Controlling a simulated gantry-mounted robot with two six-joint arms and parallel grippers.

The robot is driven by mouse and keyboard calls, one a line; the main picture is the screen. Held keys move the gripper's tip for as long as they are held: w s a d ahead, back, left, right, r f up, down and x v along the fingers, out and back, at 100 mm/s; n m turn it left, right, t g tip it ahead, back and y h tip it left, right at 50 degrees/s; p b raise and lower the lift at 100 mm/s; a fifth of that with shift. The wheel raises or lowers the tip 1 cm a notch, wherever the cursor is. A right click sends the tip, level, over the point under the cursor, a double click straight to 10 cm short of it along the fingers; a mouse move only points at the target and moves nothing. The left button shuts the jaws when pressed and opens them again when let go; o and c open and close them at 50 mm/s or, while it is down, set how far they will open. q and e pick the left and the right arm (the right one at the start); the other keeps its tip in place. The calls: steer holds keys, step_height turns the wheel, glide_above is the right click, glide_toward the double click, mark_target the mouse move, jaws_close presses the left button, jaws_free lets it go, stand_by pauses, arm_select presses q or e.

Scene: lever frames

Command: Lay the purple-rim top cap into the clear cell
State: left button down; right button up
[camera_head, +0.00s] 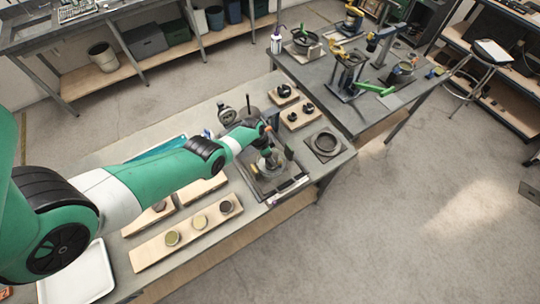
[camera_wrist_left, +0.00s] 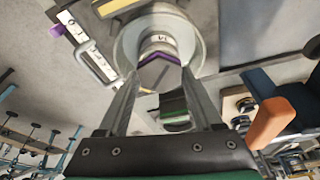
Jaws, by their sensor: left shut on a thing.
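My left gripper (camera_head: 267,147) reaches over the grey fixture tray on the bench, and its fingers also show in the left wrist view (camera_wrist_left: 158,73). The fingers are shut on the purple-rim top cap (camera_wrist_left: 158,56), which has a pale face and a purple band. In the left wrist view, the round, glassy clear cell (camera_wrist_left: 128,45) surrounds the cap. In the head view, the cell (camera_head: 270,167) stands in the tray below the gripper, partly hidden by it. I cannot tell whether the cap touches the cell. My right gripper is not in view.
The tray (camera_head: 289,187) has a raised rim. A square block with a dark ring (camera_head: 325,142) stands to its right. Wooden boards with small dark parts (camera_head: 300,117) lie behind, and a board with several round discs (camera_head: 180,238) lies at front left.

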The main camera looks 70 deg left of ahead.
arm_select(q)
steer(key=shift+f, duration=0.15)
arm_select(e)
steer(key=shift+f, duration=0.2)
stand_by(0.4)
arm_select(q)
jaws_free()
